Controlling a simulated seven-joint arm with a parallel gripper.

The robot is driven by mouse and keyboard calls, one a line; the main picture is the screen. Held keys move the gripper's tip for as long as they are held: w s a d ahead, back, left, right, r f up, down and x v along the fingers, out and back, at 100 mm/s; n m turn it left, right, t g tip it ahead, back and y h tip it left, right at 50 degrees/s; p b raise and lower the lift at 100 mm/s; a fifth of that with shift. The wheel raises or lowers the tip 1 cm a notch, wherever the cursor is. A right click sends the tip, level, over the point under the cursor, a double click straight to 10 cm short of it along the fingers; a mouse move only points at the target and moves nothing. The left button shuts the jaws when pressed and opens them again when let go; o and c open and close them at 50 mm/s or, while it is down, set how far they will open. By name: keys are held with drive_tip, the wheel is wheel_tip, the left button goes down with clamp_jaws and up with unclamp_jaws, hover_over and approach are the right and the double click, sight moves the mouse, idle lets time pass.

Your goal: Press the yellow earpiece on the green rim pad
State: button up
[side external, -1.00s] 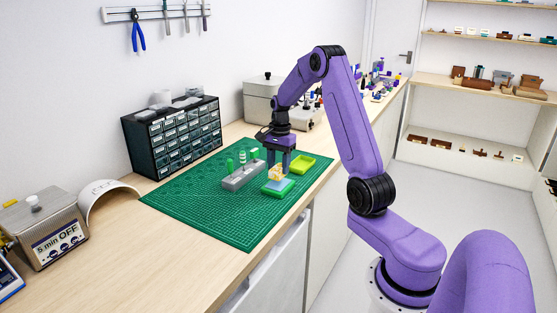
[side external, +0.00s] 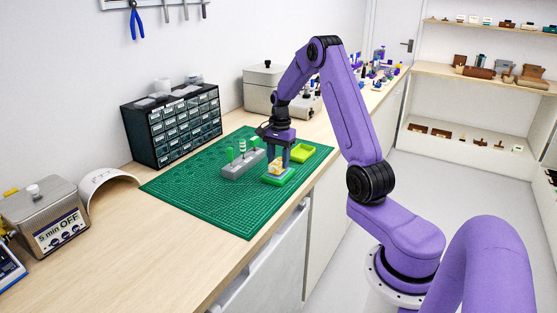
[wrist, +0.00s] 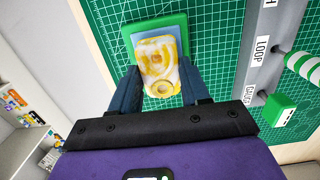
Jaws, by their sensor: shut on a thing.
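The yellow earpiece (wrist: 160,64), mottled yellow and white with a round hole at its near end, is between the two dark fingers of my gripper (wrist: 160,80). It also shows in the side view (side external: 276,167). My gripper is shut on it. The green rim pad (wrist: 128,36), a green block with a pale blue top, lies under the earpiece. The pad also shows on the mat in the side view (side external: 278,180). The earpiece is over the blue top, very close to it or touching; I cannot tell which. It covers much of that top.
A grey rack (side external: 244,165) with labels and green-handled tools stands left of the pad. A yellow-green tray (side external: 303,153) lies behind it to the right. The green cutting mat (side external: 215,200) is clear at the front. A drawer cabinet (side external: 172,125) stands at the back left.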

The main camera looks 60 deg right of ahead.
drive_tip(key=shift+f, duration=0.3)
idle(1.2)
drive_tip(key=o, duration=1.2)
wheel_tip(320, 180, up, 17)
drive_tip(key=d, duration=0.1)
drive_tip(key=shift+r, duration=0.2)
